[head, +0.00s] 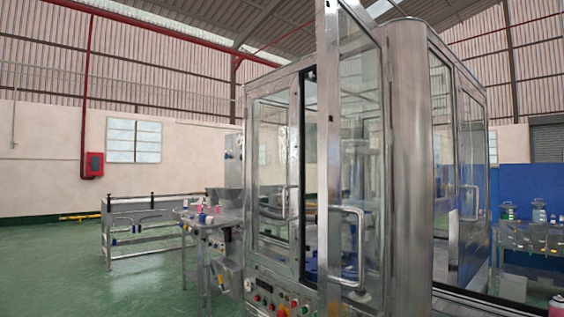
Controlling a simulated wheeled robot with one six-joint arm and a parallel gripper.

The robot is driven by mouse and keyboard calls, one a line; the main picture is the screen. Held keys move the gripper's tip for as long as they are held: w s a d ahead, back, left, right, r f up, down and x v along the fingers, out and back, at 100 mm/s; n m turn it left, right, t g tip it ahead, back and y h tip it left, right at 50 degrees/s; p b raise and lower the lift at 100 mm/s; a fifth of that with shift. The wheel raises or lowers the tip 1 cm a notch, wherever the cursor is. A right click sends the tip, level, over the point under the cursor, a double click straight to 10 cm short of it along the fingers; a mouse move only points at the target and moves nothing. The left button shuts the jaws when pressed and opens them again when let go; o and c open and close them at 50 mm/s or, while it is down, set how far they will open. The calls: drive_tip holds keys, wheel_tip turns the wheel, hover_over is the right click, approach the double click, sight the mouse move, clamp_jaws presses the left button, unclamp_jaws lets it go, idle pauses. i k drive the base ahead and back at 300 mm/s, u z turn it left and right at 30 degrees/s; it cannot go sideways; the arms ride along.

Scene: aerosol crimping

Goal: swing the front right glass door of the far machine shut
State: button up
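A tall steel machine with glass walls (410,190) fills the middle and right of the head view. One framed glass door (328,120) on its front, right of the left front door, stands open and swung out toward me. Its upright handle (347,245) faces me. A dark gap (308,150) shows between this door and the left front door (270,160), which looks shut. The door's top edge runs out of the picture. Its exact opening angle is hard to tell through the glass and reflections. My gripper is not in view.
A control panel with coloured buttons (280,300) sits below the doors. A steel side table (205,225) with small items and a long conveyor frame (145,220) stand to the left. Green floor (60,270) is clear at far left. Bottles (540,212) stand at right.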

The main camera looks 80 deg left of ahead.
sight(330, 209)
drive_tip(key=u, duration=1.95)
drive_tip(key=k, duration=1.3)
drive_tip(key=z, duration=0.5)
drive_tip(key=i, duration=0.6)
drive_tip(key=z, duration=0.55)
drive_tip(key=i, duration=0.7)
drive_tip(key=u, duration=0.65)
drive_tip(key=i, duration=0.9)
drive_tip(key=u, duration=0.9)
